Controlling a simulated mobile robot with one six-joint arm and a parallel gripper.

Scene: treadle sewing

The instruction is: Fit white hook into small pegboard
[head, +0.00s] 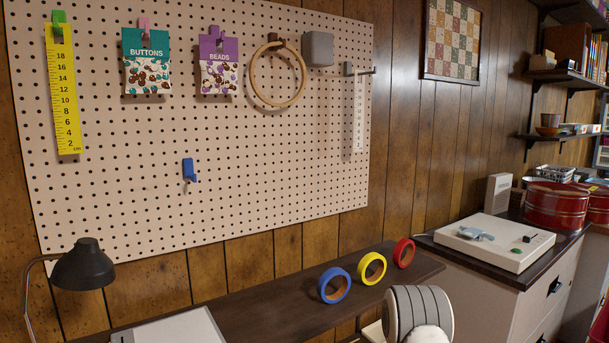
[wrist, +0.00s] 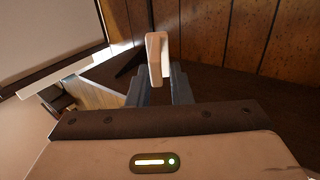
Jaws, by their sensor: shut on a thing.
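In the wrist view, my gripper (wrist: 159,82) is shut on a small white piece, the white hook (wrist: 156,52). The piece stands up between the two dark fingers, and its lower end is hidden by them. A pegboard (head: 120,205) hangs on the wood-panelled wall in the head view. It is large and pale, with many holes. I cannot make out a separate small pegboard. The hook appears apart from any board.
The board carries a yellow ruler (head: 62,90), button packet (head: 147,75), bead packet (head: 218,77), embroidery hoop (head: 254,85) and blue hook (head: 189,171). Below, a dark shelf (head: 240,305) bears blue, yellow and red tape rolls. A black lamp (head: 84,266) stands at left.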

